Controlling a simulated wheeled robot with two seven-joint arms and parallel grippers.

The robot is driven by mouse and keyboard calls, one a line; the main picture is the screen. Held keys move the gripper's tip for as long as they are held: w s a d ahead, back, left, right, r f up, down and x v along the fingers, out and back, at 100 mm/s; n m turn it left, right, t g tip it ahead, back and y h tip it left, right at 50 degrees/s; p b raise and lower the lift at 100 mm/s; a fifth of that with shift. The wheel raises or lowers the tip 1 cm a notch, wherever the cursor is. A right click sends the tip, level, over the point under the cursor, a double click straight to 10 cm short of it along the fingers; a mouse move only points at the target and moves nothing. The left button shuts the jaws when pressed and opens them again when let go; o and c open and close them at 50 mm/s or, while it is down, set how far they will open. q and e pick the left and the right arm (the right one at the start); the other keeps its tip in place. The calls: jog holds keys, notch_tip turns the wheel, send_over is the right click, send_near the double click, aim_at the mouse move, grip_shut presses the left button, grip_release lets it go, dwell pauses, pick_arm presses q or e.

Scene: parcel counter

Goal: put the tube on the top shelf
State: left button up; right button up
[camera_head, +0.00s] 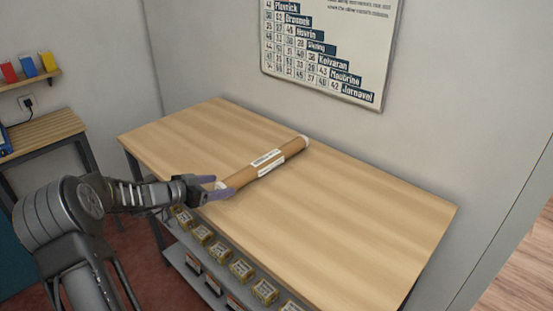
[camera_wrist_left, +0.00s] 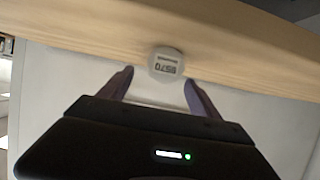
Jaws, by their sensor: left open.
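The tube (camera_head: 264,164) is a brown cardboard roll with white labels and pale end caps. It lies diagonally on the wooden top shelf (camera_head: 370,220), its near end at the front edge. My left gripper (camera_head: 222,188) is open at that near end. In the left wrist view, the white end cap of the tube (camera_wrist_left: 166,62) shows between and just beyond the fingertips of my left gripper (camera_wrist_left: 158,80). I cannot tell whether a finger touches the tube. My right gripper is not in view.
Below the top, a lower shelf holds several small labelled boxes (camera_head: 241,269). A chart board (camera_head: 330,50) hangs on the wall behind. At the left are a wooden desk (camera_head: 45,130) and a small wall shelf (camera_head: 30,80). The right part of the top is clear.

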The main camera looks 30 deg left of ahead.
pick_arm(q)
jog(key=shift+w+r, duration=0.1)
jog(key=shift+w, duration=0.15)
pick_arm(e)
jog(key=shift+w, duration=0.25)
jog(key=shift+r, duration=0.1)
pick_arm(q)
jog(key=shift+p+x, duration=0.5)
jog(key=shift+x, duration=0.5)
jog(key=shift+w+d, duration=0.1)
jog(key=shift+w, duration=0.15)
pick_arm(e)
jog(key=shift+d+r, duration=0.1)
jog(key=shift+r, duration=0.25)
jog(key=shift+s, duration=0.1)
